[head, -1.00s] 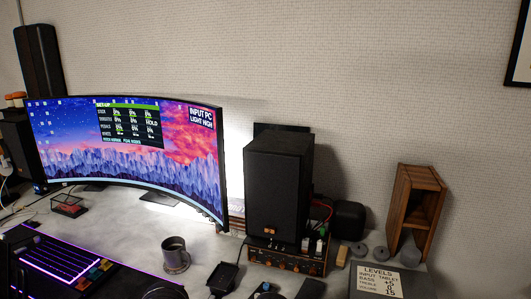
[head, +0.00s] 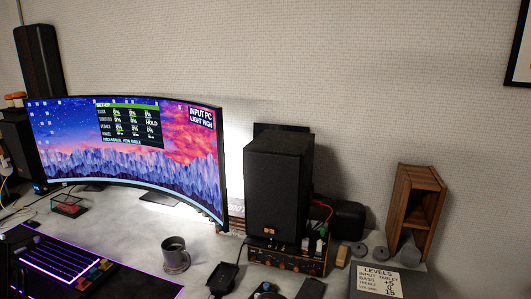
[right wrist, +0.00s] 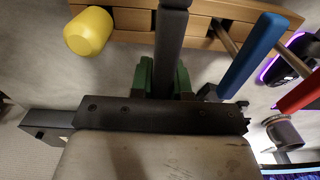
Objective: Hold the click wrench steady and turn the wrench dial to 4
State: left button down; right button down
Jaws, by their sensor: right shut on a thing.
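My right gripper (right wrist: 165,80) shows in the right wrist view, its green fingers on both sides of a long dark bar. It is shut on this bar, which looks to be the click wrench (right wrist: 171,35) and runs up out of the top of the picture. The wrench dial and its numbers cannot be made out in any view. My left gripper is not in view, and the head view shows neither gripper.
In the right wrist view, a wooden rack (right wrist: 215,40), a yellow knob-like handle (right wrist: 88,31), a blue handle (right wrist: 252,55) and a red handle (right wrist: 300,94) lie close by. The head view shows a mug (head: 175,256), keyboard (head: 58,268), monitor (head: 130,155) and speaker (head: 278,190) on the desk.

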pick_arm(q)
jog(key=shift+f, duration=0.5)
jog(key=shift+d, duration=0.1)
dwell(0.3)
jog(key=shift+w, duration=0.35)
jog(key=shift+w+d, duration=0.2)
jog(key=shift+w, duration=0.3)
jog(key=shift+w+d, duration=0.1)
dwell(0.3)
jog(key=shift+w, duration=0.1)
